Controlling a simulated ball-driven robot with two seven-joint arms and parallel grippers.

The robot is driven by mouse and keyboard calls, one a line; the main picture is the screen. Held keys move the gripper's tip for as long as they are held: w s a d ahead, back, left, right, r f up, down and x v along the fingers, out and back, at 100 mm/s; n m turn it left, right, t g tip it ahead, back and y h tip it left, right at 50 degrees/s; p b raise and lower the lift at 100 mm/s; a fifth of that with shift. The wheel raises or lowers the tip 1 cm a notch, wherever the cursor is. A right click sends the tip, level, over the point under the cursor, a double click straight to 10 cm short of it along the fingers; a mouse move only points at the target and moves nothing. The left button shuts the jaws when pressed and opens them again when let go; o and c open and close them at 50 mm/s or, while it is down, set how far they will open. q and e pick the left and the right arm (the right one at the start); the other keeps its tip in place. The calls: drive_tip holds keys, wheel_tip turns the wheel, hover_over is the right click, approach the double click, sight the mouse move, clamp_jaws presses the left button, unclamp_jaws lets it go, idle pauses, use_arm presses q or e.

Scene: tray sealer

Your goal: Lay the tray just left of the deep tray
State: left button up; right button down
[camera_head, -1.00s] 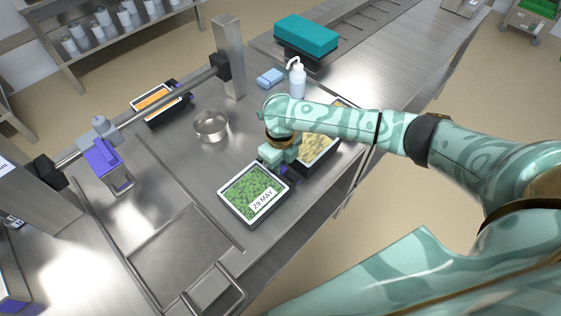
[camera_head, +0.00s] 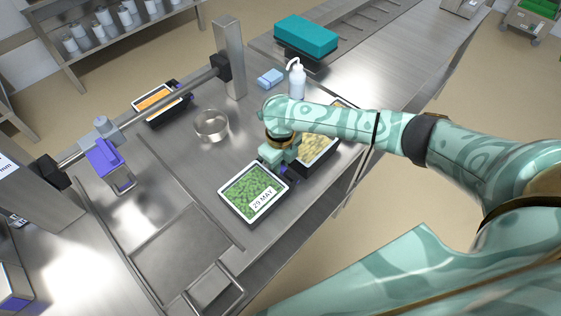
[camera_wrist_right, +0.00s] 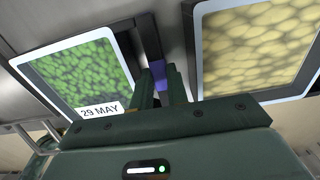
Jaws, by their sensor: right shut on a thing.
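The tray (camera_head: 228,203) is black with a white rim, holds green contents under a film and carries a "29 MAY" label. It also shows at the left of the right wrist view (camera_wrist_right: 128,72). The deep tray (camera_head: 333,150), with pale yellow contents, lies just to its right, partly hidden behind my right arm; it fills the right of the wrist view (camera_wrist_right: 203,60). My right gripper (camera_head: 272,158) is between the two, shut on a purple grip at the green tray's side; its fingers show in the wrist view (camera_wrist_right: 161,80). My left gripper is not in view.
A white bottle (camera_head: 297,80) and blue sponge (camera_head: 270,77) stand behind my arm. A recessed steel plate (camera_head: 180,245) is clear in front.

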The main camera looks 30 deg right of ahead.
drive_tip(key=c, duration=1.3)
unclamp_jaws()
drive_tip(key=c, duration=0.3)
wheel_tip(320, 180, up, 7)
drive_tip(key=p, duration=0.6)
drive_tip(key=shift+r, duration=0.1)
